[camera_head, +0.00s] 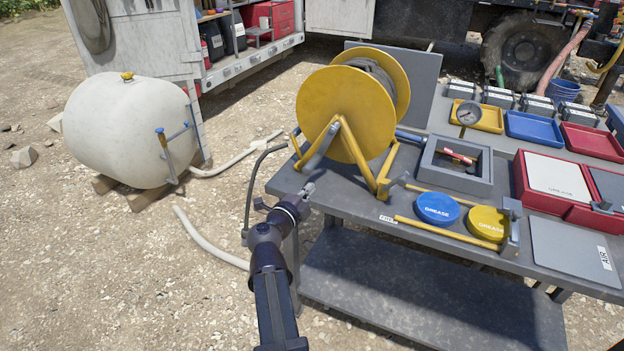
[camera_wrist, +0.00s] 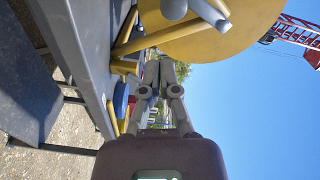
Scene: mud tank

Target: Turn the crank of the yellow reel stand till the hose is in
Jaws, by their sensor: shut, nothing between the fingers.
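The yellow reel stand (camera_head: 345,112) stands on the left end of the grey table; its big disc also fills the top of the wrist view (camera_wrist: 230,35). A grey crank arm (camera_head: 320,146) crosses the near disc, and its rounded grey end shows in the wrist view (camera_wrist: 174,9). Dark hose (camera_head: 380,72) is wound between the discs. A dark length of hose (camera_head: 256,178) hangs off the table's left edge. My gripper (camera_head: 306,190) is shut and empty, below and in front of the crank, apart from it. It also shows in the wrist view (camera_wrist: 162,68).
On the grey table (camera_head: 335,188) lie blue (camera_head: 437,208) and yellow (camera_head: 487,222) grease lids, a grey box (camera_head: 455,180) and a red case (camera_head: 520,185) to the right. A white tank (camera_head: 125,130) stands at left. Gravel ground left of the table is mostly open.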

